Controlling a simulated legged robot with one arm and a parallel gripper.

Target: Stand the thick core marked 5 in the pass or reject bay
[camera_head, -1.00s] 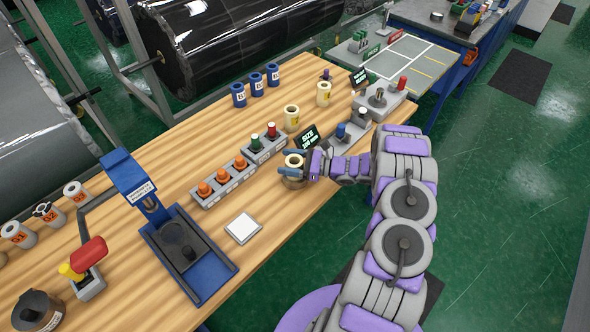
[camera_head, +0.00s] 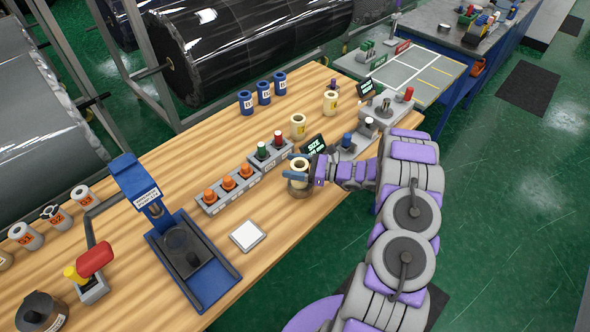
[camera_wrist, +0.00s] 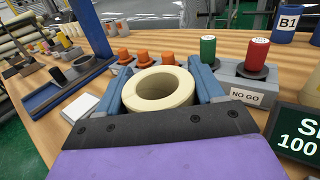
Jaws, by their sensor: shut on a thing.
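My gripper (camera_head: 297,167) is shut on a thick cream core (camera_wrist: 129,94). Its blue fingers press on both sides of the core in the wrist view. The core is upright, its open top facing up; in the head view its lower part is dark below the fingers. I cannot read a number on it or tell whether its base touches the table. The pass and reject bays are on the grey marked board (camera_head: 420,73) at the far right, beside a green PASS sign (camera_head: 366,54) and a red sign (camera_head: 403,47).
A SIZE display (camera_head: 314,146) stands just beyond my gripper. The NO GO gauge block (camera_wrist: 249,92), orange plug rack (camera_head: 213,207) and white pad (camera_head: 248,236) are close by. Two cream cores (camera_head: 298,126) (camera_head: 330,103) and blue cores (camera_head: 264,93) stand farther back.

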